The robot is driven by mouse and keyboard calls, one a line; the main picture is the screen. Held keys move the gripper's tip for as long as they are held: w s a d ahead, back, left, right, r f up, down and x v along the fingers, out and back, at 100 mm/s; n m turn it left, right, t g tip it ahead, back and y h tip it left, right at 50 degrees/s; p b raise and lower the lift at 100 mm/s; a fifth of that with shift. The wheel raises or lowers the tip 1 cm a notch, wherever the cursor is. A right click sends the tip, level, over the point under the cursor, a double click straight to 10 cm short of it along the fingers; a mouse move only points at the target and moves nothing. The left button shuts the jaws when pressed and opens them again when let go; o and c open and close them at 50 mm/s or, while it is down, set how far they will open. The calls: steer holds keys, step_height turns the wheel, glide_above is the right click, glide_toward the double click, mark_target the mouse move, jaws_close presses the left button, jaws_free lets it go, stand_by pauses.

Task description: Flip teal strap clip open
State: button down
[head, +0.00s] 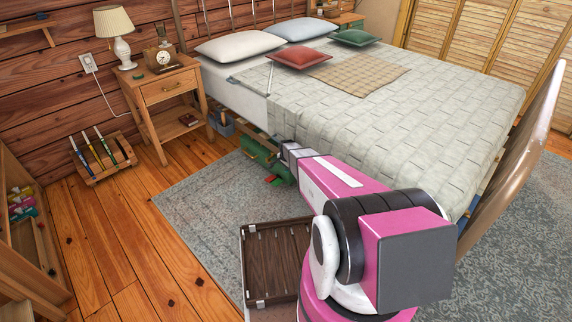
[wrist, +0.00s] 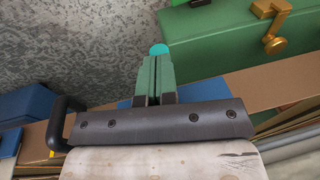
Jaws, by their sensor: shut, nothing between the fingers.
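My gripper (wrist: 160,60) is shut and empty, with its green fingers together. A small rounded teal piece (wrist: 160,49), which looks like the teal strap clip, shows just past the fingertips. The rest of it is hidden behind them, so I cannot tell its pose or whether the fingers touch it. A green case (wrist: 220,45) with a gold latch (wrist: 275,42) lies just right of the fingers. In the head view my arm reaches to the bed's near side, beside green items (head: 262,157); the clip cannot be made out there.
A cardboard-coloured edge (wrist: 235,88) runs beneath the fingers, and a blue box (wrist: 28,103) is at left. The bed (head: 390,95) overhangs the reach area. A brown open tray or case (head: 275,258) lies on the grey rug (head: 200,205). A nightstand (head: 165,90) stands left.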

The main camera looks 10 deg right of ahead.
steer(key=shift+f, duration=0.3)
steer(key=shift+w, duration=0.1)
